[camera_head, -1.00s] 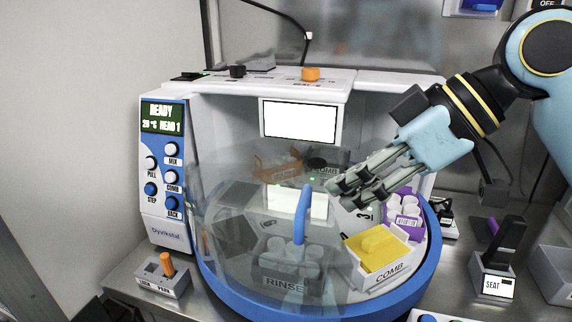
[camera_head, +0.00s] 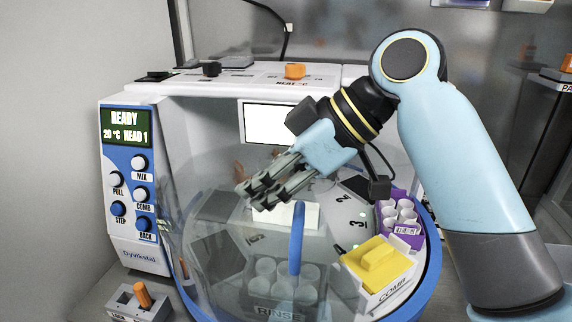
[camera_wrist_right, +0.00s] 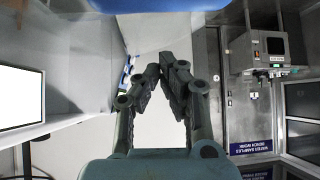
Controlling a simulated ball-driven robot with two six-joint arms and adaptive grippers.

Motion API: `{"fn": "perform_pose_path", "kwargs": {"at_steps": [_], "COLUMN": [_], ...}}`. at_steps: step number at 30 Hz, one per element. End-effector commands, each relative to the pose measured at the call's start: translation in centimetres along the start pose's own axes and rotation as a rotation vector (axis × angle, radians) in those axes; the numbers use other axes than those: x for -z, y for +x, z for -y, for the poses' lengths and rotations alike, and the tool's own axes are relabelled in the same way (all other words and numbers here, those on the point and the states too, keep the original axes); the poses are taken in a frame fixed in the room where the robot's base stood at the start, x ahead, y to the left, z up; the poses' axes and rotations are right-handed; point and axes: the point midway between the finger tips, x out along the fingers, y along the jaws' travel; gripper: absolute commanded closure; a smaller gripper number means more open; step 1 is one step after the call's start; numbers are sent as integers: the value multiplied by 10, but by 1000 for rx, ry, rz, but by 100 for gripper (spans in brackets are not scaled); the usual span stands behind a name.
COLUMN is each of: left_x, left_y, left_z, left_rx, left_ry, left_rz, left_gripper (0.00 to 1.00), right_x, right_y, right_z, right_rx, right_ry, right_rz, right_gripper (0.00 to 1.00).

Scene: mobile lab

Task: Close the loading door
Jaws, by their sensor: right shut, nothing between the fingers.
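The loading door (camera_head: 212,235) is a clear curved cover on the white bench machine (camera_head: 210,85). It spans the left and middle of the opening; the right side is uncovered. Its upright blue handle (camera_head: 297,240) stands in front of the rinse rack (camera_head: 278,312). My right gripper (camera_head: 250,194) is shut and empty, up and left of the handle top and apart from it in the picture. I cannot tell how deep it is relative to the door. Its fingertips (camera_wrist_right: 168,62) meet in the right wrist view, with nothing between them. My left gripper is not in view.
Inside the uncovered part are a yellow comb in its white holder (camera_head: 385,297) and a purple tube rack (camera_head: 402,212). A blue rim (camera_head: 428,272) runs round the turntable. The control panel (camera_head: 140,195) is at left, with a small orange lever box (camera_head: 138,302) below.

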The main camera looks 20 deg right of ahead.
Motion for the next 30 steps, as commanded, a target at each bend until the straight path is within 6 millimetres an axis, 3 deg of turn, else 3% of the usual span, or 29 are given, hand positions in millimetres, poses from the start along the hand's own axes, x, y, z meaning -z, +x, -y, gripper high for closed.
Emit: {"fn": "perform_pose_path", "kwargs": {"at_steps": [1,9,15,30], "left_x": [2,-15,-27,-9], "left_y": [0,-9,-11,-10], "left_z": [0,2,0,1], "left_rx": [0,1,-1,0], "left_ry": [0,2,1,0], "left_rz": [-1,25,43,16], "left_gripper": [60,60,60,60], "right_x": [1,-28,-36,-40], "right_y": [7,-7,-11,-15], "right_z": [1,0,0,-1], "right_rx": [4,-1,-1,6], "right_ry": [3,-1,0,-7], "right_rz": [-3,5,1,3], "right_gripper": [100,100,100,100]}}
